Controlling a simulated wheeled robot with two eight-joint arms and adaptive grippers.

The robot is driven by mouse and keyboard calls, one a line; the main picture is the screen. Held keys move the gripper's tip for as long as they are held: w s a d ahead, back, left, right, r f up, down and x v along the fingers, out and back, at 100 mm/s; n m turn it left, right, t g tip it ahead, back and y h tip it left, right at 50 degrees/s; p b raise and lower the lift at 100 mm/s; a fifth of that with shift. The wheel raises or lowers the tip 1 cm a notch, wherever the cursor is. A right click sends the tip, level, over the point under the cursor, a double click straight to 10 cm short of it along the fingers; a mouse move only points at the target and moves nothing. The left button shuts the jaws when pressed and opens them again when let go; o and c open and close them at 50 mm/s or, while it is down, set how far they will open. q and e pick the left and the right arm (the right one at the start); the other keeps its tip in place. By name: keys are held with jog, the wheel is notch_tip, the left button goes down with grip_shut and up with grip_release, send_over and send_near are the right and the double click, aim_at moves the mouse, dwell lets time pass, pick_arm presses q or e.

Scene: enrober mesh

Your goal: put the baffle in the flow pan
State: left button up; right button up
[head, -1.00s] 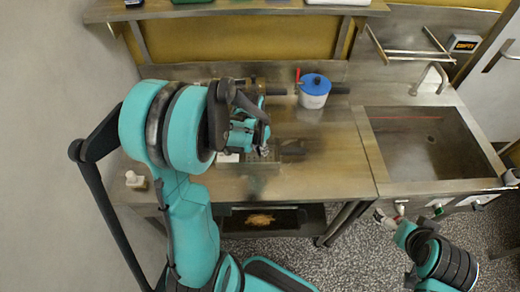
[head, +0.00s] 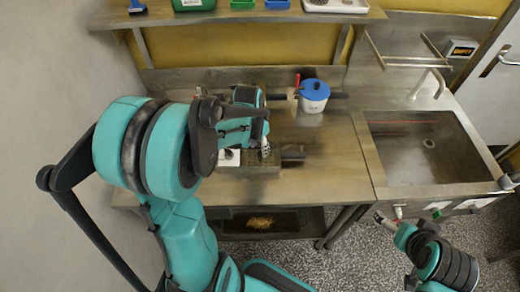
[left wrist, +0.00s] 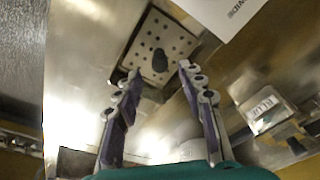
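A square metal plate with rows of holes and a dark knob, which looks like the baffle (left wrist: 172,38), shows in the left wrist view. My left gripper (left wrist: 156,76) is open, with one finger on each side of the knob in the picture. I cannot tell whether they touch it. In the head view my left gripper (head: 264,148) is over a grey, box-like piece (head: 262,168) on the bench, perhaps the flow pan, partly hidden by my arm. A dark handle (head: 292,155) juts out to its right. My right gripper (head: 381,217) is low right, before the sink; its opening is unclear.
A white pot with a blue lid (head: 314,92) stands at the back of the bench (head: 335,165). The sink (head: 420,150) is to the right. A shelf (head: 235,17) with trays runs above. A white card (head: 229,158) lies beside the grey piece. The bench's right front is clear.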

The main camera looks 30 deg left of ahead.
pick_arm(q)
notch_tip(320, 180, up, 7)
jog(key=s+p, duration=0.1)
jog(key=p, duration=0.1)
jog(key=s+d+r+n+t, duration=0.3)
jog(key=s+d+r+t, duration=0.2)
jog(key=s+d, duration=0.4)
jog(key=shift+s+d+r, duration=0.15)
jog(key=shift+d+r, duration=0.3)
jog(key=shift+d, duration=0.45)
notch_tip(320, 180, down, 8)
jog(key=b, duration=0.8)
jog(key=shift+r, duration=0.15)
